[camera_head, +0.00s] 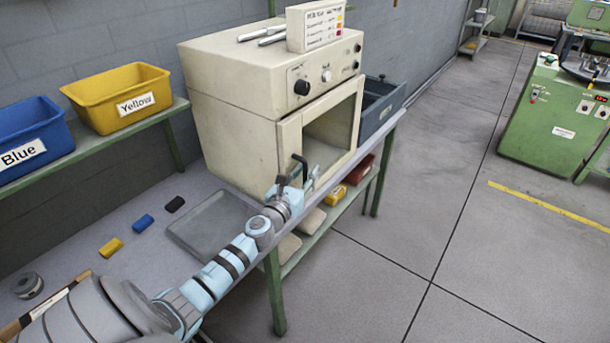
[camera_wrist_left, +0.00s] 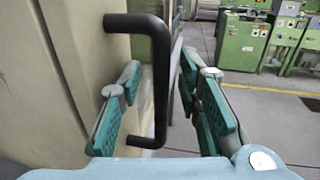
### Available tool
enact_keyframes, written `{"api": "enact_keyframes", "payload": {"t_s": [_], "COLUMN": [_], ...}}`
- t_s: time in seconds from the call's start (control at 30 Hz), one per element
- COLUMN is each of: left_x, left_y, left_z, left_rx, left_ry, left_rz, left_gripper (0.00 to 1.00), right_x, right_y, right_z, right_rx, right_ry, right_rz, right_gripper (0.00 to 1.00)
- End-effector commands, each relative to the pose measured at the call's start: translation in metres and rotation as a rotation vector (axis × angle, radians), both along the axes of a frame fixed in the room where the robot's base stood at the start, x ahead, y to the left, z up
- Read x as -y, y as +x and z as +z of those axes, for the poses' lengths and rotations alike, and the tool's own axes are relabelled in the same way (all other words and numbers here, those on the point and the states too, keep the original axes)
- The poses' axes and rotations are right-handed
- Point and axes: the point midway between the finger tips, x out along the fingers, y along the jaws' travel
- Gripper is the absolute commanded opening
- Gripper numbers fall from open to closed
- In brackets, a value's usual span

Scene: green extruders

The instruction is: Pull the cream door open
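The cream door (camera_head: 290,142) is on the front of the cream oven (camera_head: 235,115) and looks closed. It has a large window with a pale interior behind it. Its black bar handle (camera_head: 301,167) is at the door's left side. In the left wrist view the handle (camera_wrist_left: 160,80) stands upright, away from the cream surface. My left gripper (camera_head: 298,180) is at the handle. In the wrist view its teal-padded fingers (camera_wrist_left: 160,72) are spread apart, one on each side of the bar, with gaps showing. My right gripper is not in view.
The oven stands on a grey bench with a tray (camera_head: 208,235) and small blocks. Open floor (camera_head: 430,190) lies in front. Yellow (camera_head: 105,112) and blue bins are at left.

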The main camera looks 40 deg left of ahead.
Motion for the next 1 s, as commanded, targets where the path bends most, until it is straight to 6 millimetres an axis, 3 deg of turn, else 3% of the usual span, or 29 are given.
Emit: {"api": "enact_keyframes", "payload": {"t_s": [0.17, 0.37, 0.77, 1.0], "left_x": [0.0, 0.0, 0.001, 0.016], "left_y": [0.0, 0.0, -0.001, -0.003], "left_z": [0.0, 0.0, 0.0, 0.001], "left_rx": [0.0, 0.0, 0.0, 0.001], "left_ry": [0.0, 0.0, 0.0, -0.004], "left_rz": [0.0, 0.0, 0.005, 0.074], "left_gripper": [0.31, 0.01, 0.0, 0.0], "right_x": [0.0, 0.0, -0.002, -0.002], "right_y": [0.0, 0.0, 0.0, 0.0], "right_z": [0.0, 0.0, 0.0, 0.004], "right_rx": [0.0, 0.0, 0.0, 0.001], "right_ry": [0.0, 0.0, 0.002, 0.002], "right_rz": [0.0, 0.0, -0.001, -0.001], "right_gripper": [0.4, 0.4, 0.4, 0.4]}}
